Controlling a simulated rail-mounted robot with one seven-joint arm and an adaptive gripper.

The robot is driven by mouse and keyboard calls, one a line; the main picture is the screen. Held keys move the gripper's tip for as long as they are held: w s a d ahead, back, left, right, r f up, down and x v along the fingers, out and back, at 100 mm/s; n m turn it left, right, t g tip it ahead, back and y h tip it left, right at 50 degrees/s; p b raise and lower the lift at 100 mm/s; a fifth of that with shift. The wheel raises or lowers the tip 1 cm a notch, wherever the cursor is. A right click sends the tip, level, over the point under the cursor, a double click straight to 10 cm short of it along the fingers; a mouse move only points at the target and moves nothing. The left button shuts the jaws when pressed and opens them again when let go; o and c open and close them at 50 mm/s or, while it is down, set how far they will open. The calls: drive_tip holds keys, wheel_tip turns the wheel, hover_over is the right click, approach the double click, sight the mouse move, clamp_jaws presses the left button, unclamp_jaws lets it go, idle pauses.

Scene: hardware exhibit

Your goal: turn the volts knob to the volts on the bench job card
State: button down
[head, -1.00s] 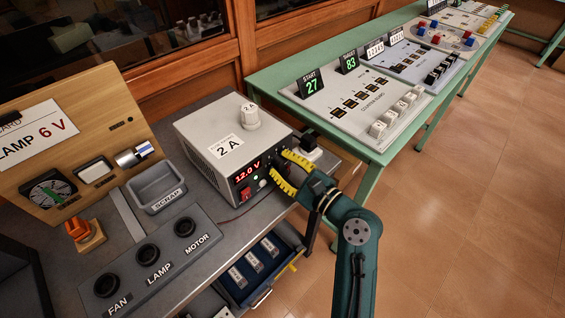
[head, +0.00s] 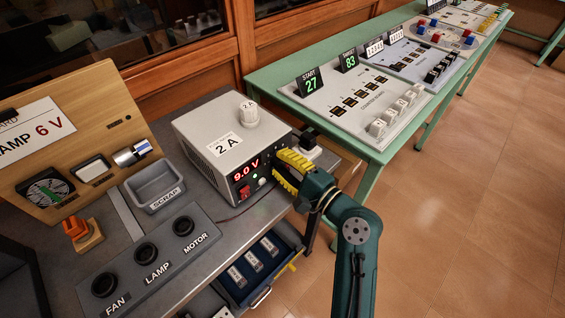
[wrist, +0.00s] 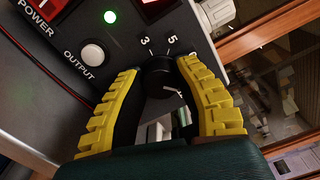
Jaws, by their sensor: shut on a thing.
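The grey power supply (head: 225,140) stands on the bench and its red display (head: 246,170) reads 9.0 V. The bench job card (head: 35,132) at the left shows "LAMP 6 V", with its left part cut off. My gripper (wrist: 160,76), with yellow ribbed fingers, is shut on the black volts knob (wrist: 166,92) at the supply's front. Its fingers sit on both sides of the knob. The marks 3 and 5 show above the knob in the wrist view. In the head view my gripper (head: 285,170) hides the knob.
A green lit lamp (wrist: 110,17) and a white OUTPUT button (wrist: 92,52) are left of the knob. A grey scrap tray (head: 160,186) and the fan, lamp and motor socket panel (head: 150,262) lie left of the supply.

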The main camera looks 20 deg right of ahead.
drive_tip(key=n+b, duration=0.2)
drive_tip(key=n, duration=0.2)
drive_tip(key=shift+a+n, duration=0.15)
drive_tip(key=shift+n, duration=0.15)
drive_tip(key=shift+f+n+b, duration=0.1)
drive_tip(key=shift+n+b, duration=1)
drive_tip(key=shift+n, duration=1.2)
drive_tip(key=c, duration=0.7)
unclamp_jaws()
